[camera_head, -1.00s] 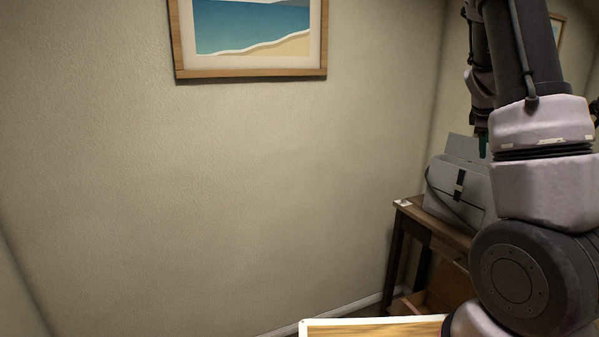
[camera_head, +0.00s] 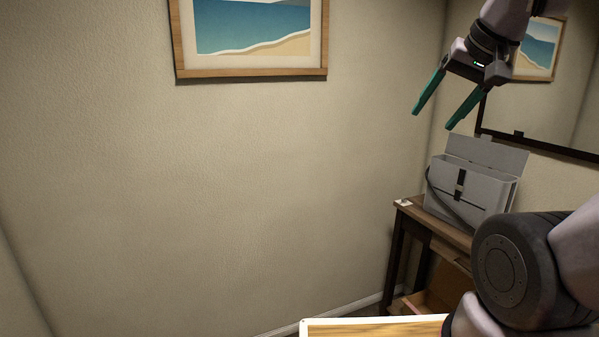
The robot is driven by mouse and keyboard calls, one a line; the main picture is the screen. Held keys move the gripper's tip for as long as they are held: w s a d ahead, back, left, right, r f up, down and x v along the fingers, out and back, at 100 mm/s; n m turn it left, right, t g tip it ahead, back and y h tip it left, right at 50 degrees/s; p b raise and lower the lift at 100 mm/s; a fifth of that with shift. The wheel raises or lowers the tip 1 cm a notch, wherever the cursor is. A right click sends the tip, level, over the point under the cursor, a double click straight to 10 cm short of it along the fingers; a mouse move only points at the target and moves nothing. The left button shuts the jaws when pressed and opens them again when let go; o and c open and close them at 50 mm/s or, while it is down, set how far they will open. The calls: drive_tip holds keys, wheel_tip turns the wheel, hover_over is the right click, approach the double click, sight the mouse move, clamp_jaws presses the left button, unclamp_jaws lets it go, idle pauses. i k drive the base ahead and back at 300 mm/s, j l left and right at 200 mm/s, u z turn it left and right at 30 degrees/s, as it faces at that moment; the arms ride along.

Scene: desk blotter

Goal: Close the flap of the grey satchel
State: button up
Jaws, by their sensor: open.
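The grey satchel (camera_head: 443,192) stands upright on a dark wooden side table at the right, with a dark strap and buckle on its front. Its flap (camera_head: 487,153) is raised, standing up behind the open top. My gripper (camera_head: 431,120) is above and to the left of the satchel in the picture, with its two green fingers spread apart and nothing between them. The fingertips look clear of the flap and the satchel.
The side table (camera_head: 418,215) stands near the room corner, with a small white item (camera_head: 404,203) on its left end. A dark-framed mirror (camera_head: 545,115) hangs behind the satchel. A framed beach picture (camera_head: 250,30) hangs on the bare left wall. A light wooden surface (camera_head: 375,327) shows at the bottom.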

sight(507, 159)
drive_tip(key=i+z, duration=0.4)
drive_tip(key=i+j+z, duration=0.1)
drive_tip(key=i+z, duration=0.3)
drive_tip(key=i+j+z, duration=0.2)
drive_tip(key=z, duration=0.2)
drive_tip(key=i+j, duration=0.2)
drive_tip(key=j, duration=0.2)
drive_tip(key=i+j+u, duration=0.1)
drive_tip(key=j, duration=0.25)
drive_tip(key=i, duration=0.05)
